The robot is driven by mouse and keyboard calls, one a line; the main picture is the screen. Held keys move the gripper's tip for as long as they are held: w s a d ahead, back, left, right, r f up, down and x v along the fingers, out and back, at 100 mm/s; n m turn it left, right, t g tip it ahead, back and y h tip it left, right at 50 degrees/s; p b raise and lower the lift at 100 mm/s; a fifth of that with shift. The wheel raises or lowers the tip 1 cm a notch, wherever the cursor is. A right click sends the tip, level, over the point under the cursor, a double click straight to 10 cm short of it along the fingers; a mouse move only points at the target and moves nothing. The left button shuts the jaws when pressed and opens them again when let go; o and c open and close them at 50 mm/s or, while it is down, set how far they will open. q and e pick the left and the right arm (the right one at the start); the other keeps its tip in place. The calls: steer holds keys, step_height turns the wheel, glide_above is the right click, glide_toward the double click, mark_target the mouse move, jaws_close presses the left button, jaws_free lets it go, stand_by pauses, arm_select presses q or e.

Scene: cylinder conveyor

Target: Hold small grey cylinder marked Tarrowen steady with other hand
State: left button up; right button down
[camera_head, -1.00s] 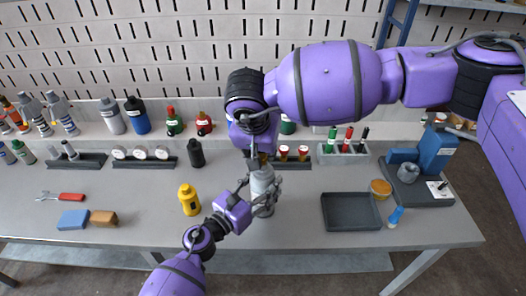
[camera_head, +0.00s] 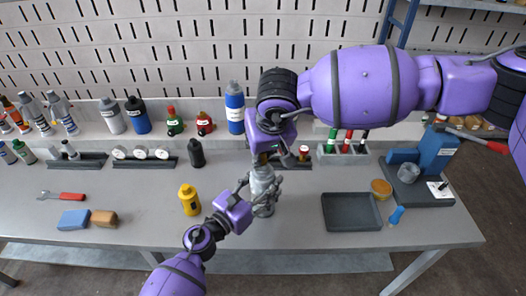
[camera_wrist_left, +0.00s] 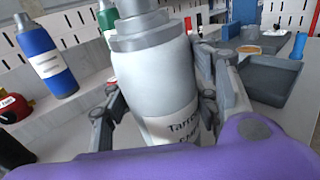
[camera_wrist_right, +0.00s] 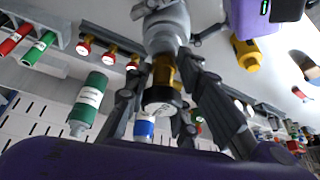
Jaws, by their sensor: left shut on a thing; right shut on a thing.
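The small grey cylinder (camera_head: 262,181) stands upright near the table's front middle. Its label, partly hidden, reads "Tarro…" in the left wrist view (camera_wrist_left: 150,75). My left gripper (camera_head: 264,193) is shut around its body, a finger on each side. My right gripper (camera_wrist_right: 164,85) comes from above and is shut on a brass fitting (camera_wrist_right: 163,72) with a black, white-faced end (camera_wrist_right: 162,98). The fitting is in line with the cylinder's neck. Whether it is seated there cannot be told, since fingers cover the join.
A yellow bottle (camera_head: 189,200) stands left of the cylinder. A dark empty tray (camera_head: 351,212) lies to the right, near a blue vise-like stand (camera_head: 432,155). A blue bottle (camera_head: 235,108) and other bottles stand on the back ledge.

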steer(key=n+y, duration=0.1)
steer(key=n, duration=0.2)
steer(key=n+g+y, duration=0.1)
steer(key=n, duration=0.1)
steer(key=shift+a+r+n, duration=0.1)
steer(key=shift+n, duration=0.3)
steer(key=c, duration=1.6)
jaws_free()
steer(key=shift+o, duration=0.4)
steer(key=shift+r, duration=1.2)
steer(key=m+h, duration=0.1)
steer(key=m, duration=0.2)
steer(key=shift+m+t, duration=0.4)
steer(key=shift+m+h, duration=0.6)
steer(key=shift+m, duration=0.5)
